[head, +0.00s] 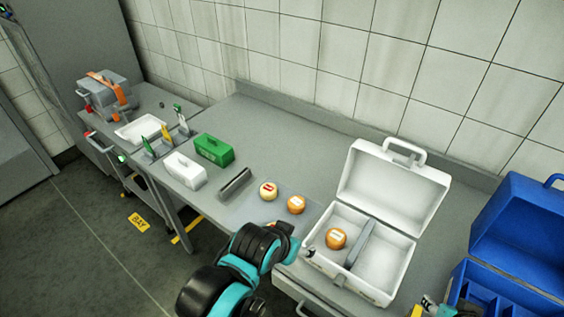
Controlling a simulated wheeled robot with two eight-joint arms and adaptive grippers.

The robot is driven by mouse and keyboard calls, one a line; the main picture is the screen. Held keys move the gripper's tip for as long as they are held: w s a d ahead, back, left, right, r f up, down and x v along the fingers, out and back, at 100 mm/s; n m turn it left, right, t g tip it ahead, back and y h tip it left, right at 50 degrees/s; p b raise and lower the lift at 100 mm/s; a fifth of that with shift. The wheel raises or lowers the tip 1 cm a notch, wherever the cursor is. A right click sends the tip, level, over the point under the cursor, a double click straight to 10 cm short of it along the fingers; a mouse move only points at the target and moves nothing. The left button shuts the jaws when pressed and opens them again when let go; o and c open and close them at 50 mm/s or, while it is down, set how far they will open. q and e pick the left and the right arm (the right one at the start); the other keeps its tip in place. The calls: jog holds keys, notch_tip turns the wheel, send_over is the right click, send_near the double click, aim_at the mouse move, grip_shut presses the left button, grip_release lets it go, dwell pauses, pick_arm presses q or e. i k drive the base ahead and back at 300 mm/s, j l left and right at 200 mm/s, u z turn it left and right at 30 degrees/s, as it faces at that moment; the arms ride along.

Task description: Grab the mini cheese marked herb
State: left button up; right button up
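A pale yellow mini cheese (268,191) with a red mark lies on the grey table. An orange mini cheese (295,204) with a pale label lies to its right. Another orange mini cheese (336,238) sits in the left compartment of the open white case (392,287). The label words are too small to read, so I cannot tell which says herb. My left gripper (286,240) is over the table's front edge, left of the case and nearer than the loose cheeses. A bit of orange shows at its tip; its fingers are mostly hidden.
A dark grey block (235,184) lies left of the cheeses. A green box (214,150) and a white box (185,171) stand farther left. The case's lid is up and a divider (359,243) splits it. An open blue toolbox (520,250) stands right. The table's back middle is clear.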

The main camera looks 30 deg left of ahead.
aim_at(269, 192)
jog(key=k+l+u, duration=0.1)
jog(key=u, duration=0.25)
jog(key=k+u, duration=0.1)
jog(key=u, duration=0.2)
jog(key=k+l+u, duration=0.1)
jog(key=u, duration=0.25)
jog(key=i+u, duration=0.1)
jog(key=i, duration=0.3)
jog(key=i+j+z, duration=0.15)
jog(key=z, duration=0.15)
jog(key=i+j+z, duration=0.15)
jog(key=j+z, duration=0.2)
jog(key=i+j+z, duration=0.1)
jog(key=j+z, duration=0.55)
jog(key=i+j, duration=0.05)
jog(key=j, duration=0.05)
